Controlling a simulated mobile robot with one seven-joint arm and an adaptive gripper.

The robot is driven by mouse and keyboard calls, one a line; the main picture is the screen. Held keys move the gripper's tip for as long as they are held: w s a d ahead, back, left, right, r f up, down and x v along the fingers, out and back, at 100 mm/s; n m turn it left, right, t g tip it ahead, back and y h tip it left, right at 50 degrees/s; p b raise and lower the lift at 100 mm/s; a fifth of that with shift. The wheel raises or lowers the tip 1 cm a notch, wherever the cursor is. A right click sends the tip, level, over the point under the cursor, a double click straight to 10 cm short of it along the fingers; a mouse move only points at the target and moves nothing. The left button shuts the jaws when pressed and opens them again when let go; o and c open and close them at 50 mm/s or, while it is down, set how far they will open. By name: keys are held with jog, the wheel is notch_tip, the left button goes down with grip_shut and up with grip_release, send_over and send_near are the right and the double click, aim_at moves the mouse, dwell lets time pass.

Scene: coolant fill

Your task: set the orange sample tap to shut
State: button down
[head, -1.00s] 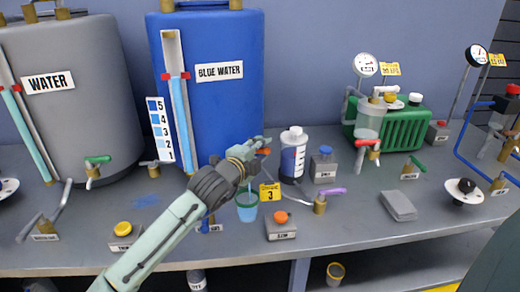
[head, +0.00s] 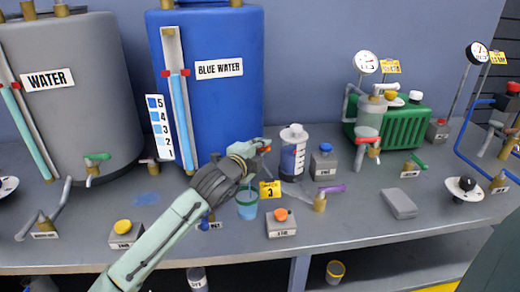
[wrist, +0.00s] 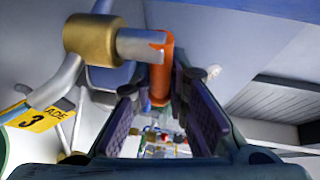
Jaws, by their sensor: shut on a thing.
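The orange sample tap shows in the wrist view as an orange handle (wrist: 159,75) on a grey stem with a brass body (wrist: 90,40). The handle stands between the two finger pads of my gripper (wrist: 160,108), which is shut on it. In the head view, my gripper (head: 252,150) is at the lower right front of the blue water tank, and a bit of the orange handle (head: 266,149) shows at its tip. The gripper hides most of the tap there. A cup (head: 247,203) with bluish contents is below the gripper.
The blue water tank (head: 208,85) stands behind my gripper. A purple-handled tap (head: 325,192) is further right.

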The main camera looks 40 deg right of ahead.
jog(key=shift+d+f+n+t+y+b, duration=0.2)
jog(key=shift+n+t+y+b, duration=0.1)
jog(key=shift+n+t+b, duration=0.45)
jog(key=shift+w+r+n+t+y, duration=0.2)
jog(key=shift+w+n+t+y, duration=0.1)
jog(key=shift+t, duration=0.15)
jog(key=c, duration=1.6)
grip_release()
jog(key=shift+o, duration=0.2)
jog(key=shift+s+a, duration=0.1)
jog(key=v, duration=1.2)
